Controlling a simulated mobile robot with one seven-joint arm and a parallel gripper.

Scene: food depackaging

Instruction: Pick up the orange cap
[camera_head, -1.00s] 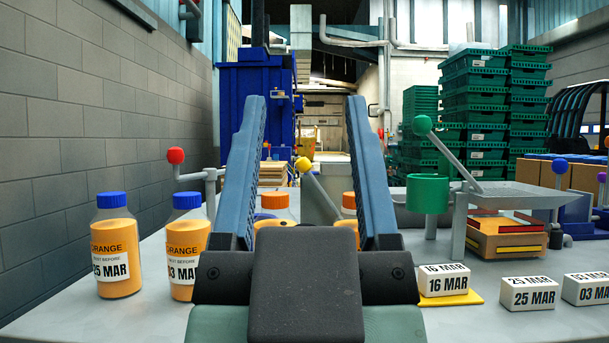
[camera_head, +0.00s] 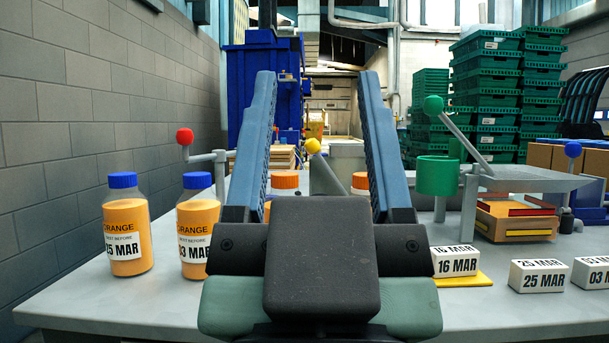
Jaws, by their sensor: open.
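Two orange caps show beyond my gripper on bottles: one cap (camera_head: 285,180) between my fingers at left, the other cap (camera_head: 360,181) close to my right finger. The bodies of these bottles are mostly hidden behind my gripper. My gripper (camera_head: 319,85) is open and empty, its two blue fingers pointing forward and up over the table. From this view I cannot tell how far the fingertips are from the caps.
Two blue-capped orange bottles (camera_head: 127,224) (camera_head: 198,226) stand at left. A red-knobbed lever (camera_head: 185,137), a yellow-knobbed lever (camera_head: 313,146) and a green-knobbed press (camera_head: 437,176) stand behind. Date blocks (camera_head: 543,276) lie at right on the grey table (camera_head: 110,312).

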